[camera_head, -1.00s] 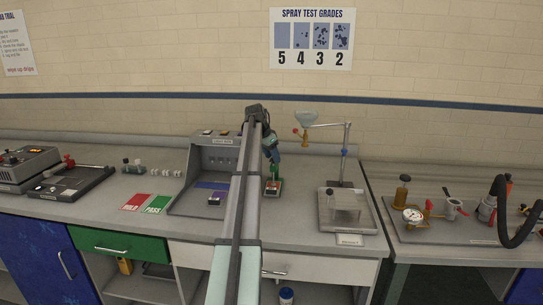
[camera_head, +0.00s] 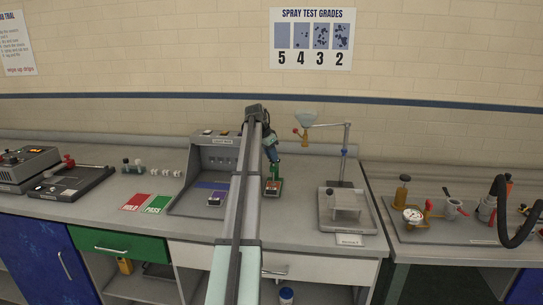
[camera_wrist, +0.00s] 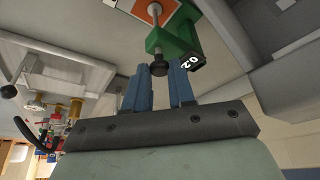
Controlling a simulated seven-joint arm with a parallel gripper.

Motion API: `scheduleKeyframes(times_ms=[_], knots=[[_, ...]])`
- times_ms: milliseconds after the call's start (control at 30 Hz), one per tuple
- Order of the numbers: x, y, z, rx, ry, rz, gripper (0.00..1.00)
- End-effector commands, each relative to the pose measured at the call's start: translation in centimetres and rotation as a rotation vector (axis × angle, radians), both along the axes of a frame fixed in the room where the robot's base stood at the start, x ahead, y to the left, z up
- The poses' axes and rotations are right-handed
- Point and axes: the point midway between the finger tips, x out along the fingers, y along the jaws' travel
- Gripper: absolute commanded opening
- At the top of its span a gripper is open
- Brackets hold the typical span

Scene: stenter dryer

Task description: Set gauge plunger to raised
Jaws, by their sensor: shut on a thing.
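The gauge is a small green stand (camera_head: 277,180) on the bench, with a red-orange pad at its foot. A black plunger knob (camera_wrist: 158,68) sits at the end of the rod. My gripper (camera_wrist: 160,72) has its blue fingers shut on the knob, one on each side. In the head view my gripper (camera_head: 274,161) is above the stand, and the knob is too small to make out.
A grey light booth (camera_head: 215,155) stands left of the gauge. On the right are a spray stand (camera_head: 346,160) with a funnel and a tray (camera_head: 325,217). Red and green cards (camera_head: 148,203) lie further left. A little bare bench lies between gauge and tray.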

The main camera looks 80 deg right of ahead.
Motion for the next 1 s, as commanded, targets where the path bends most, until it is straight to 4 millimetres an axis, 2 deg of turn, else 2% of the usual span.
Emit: scheduleKeyframes(times_ms=[133, 333, 567, 600, 867, 1000], knots=[[0.0, -0.1, 0.5, -0.001, -0.001, 0.0, 0.0], [0.0, -0.1, 2.5, -0.002, -0.001, 0.001, 0.0], [0.0, -0.1, 2.6, -0.003, 0.0, 0.001, 0.0], [0.0, -0.1, 2.7, -0.004, 0.0, 0.001, 0.26], [0.0, 0.0, 2.6, -0.001, 0.0, 0.0, 0.5], [0.0, 0.0, 2.5, -0.001, 0.0, 0.0, 0.5]])
